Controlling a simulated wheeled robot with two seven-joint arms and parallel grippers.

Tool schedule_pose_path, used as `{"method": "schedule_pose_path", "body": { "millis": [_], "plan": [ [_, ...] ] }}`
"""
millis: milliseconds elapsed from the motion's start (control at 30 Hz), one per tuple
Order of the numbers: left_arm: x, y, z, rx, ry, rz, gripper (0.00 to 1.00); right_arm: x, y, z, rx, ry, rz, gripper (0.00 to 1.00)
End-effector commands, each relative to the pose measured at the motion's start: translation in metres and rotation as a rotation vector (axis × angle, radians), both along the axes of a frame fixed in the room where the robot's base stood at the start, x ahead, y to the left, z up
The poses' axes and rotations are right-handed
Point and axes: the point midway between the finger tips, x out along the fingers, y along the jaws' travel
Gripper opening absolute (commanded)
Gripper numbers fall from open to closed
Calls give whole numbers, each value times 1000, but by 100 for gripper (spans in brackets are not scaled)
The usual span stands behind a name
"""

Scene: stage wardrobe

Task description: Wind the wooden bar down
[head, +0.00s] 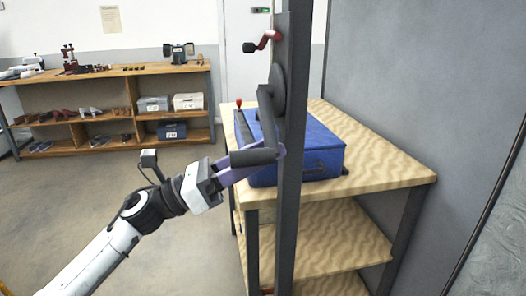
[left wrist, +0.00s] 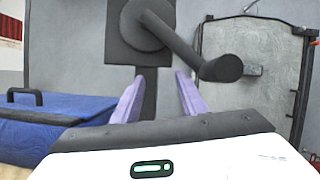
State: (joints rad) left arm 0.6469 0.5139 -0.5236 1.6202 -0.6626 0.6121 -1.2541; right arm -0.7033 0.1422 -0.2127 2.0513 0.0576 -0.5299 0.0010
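A dark grey crank is mounted on a tall dark post (head: 291,150), with a round hub (head: 278,90) and a cylindrical handle (head: 253,157) sticking out to the left at its lower end. My left gripper (head: 262,165), with lilac fingers, is at the handle, partly hidden behind it in the head view. In the left wrist view the fingers (left wrist: 158,95) are apart, with nothing seen held between them. The handle's end (left wrist: 222,68) shows there just right of the right finger, and the hub (left wrist: 150,25) is above. I cannot make out the wooden bar. My right gripper is not in view.
A smaller red crank (head: 268,42) with a black knob is higher on the post. A blue case (head: 318,145) lies on a wooden shelf table (head: 400,180) behind the post. A grey wall is at right. A shelf unit (head: 100,75) stands far left; the floor between is clear.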

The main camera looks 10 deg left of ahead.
Motion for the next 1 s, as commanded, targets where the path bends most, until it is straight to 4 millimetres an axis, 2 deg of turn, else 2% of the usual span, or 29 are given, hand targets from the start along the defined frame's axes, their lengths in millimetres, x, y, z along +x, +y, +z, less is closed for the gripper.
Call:
{"method": "schedule_pose_path", "body": {
  "millis": [133, 233, 500, 700, 1000],
  "plan": [
    [-1, 3, -2, 0, 0, 1, 39, 0, 0, -1, 0, -1, 0, 0],
    [-4, 12, -7, 0, 2, 4, 39, 0, 0, -3, 0, -1, 0, 0],
    [-23, 57, -28, 2, 3, 2, 39, 1, 1, -10, 4, -2, -1, 0],
    [-34, 81, -37, 1, 1, 1, 39, 3, 1, -9, 9, -10, -2, 0],
    [-37, 88, -39, 0, 0, 0, 39, 0, 0, -11, 8, -5, -1, 0]
  ]
}}
